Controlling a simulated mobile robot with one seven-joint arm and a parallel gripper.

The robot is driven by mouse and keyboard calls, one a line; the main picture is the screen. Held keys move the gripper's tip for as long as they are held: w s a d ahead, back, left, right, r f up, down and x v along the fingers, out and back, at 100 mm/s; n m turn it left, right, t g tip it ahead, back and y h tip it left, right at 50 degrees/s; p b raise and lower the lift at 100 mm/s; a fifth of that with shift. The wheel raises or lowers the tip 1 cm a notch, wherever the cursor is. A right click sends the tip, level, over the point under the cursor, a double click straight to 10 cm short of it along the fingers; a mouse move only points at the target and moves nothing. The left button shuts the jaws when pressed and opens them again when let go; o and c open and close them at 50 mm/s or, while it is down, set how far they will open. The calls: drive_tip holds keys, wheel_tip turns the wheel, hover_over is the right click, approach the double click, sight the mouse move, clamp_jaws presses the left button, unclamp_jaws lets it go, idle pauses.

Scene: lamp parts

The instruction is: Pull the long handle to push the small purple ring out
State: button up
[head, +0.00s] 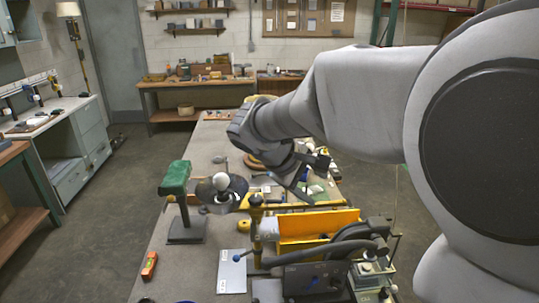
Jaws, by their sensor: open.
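My gripper (306,194) reaches over the middle of the worktable, pointing down; its jaws are open, and its fingertips are small and partly lost among the clutter behind them. I cannot tell whether this lever is the handle that the task names.
A green-headed machine (175,178) stands on the left of the worktable (190,270). A dark disc with a white ball (221,163) stands beside it. A yellow-orange panel (320,226) rises behind the black machine. An orange level (149,265) and a pale plate (231,278) lie in front.

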drive_tip(key=a+f+v, duration=0.1)
drive_tip(key=v, duration=1.1)
drive_tip(key=shift+s+a, duration=0.15)
drive_tip(key=shift+a, duration=0.25)
idle(0.4)
idle(0.3)
drive_tip(key=v, duration=1.7)
drive_tip(key=shift+r, duration=0.25)
drive_tip(key=shift+a, duration=0.1)
